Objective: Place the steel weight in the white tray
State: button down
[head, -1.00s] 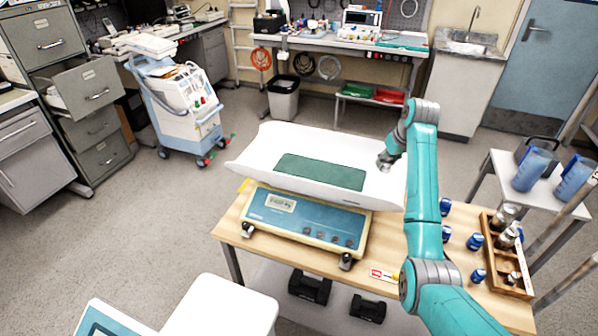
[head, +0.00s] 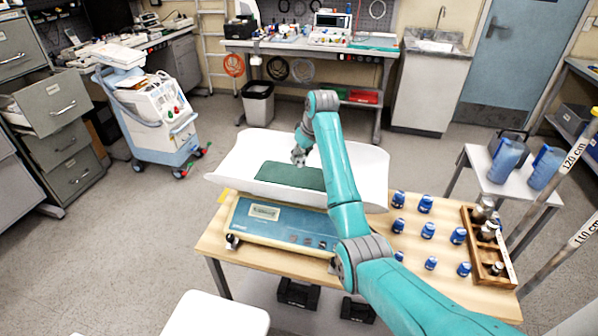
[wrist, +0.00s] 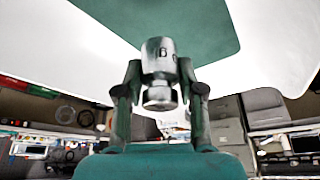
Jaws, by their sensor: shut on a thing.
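A steel weight (wrist: 158,58) with a letter B and a knob sits between the two fingers of my gripper (wrist: 160,80) in the wrist view. My gripper (head: 299,155) is shut on it. In the head view the gripper is over the white tray (head: 236,158), near the far edge of the green mat (head: 288,178) that lies in it. The weight is too small there to make out clearly. The wrist view shows the white tray (wrist: 262,25) and green mat (wrist: 190,18) close to the weight; I cannot tell if it touches.
The tray rests on a blue-fronted scale (head: 270,228) on a wooden table (head: 262,254). To the right, several blue cans (head: 428,230) stand near a wooden rack (head: 474,240) holding more steel weights. My arm crosses in front of the tray's right part.

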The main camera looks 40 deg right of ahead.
aim_at(303, 166)
jog(key=shift+d+f, duration=0.1)
jog(key=shift+f, duration=2.95)
jog(key=shift+f, duration=0.1)
jog(key=c, duration=0.7)
grip_release()
jog(key=v, duration=1.2)
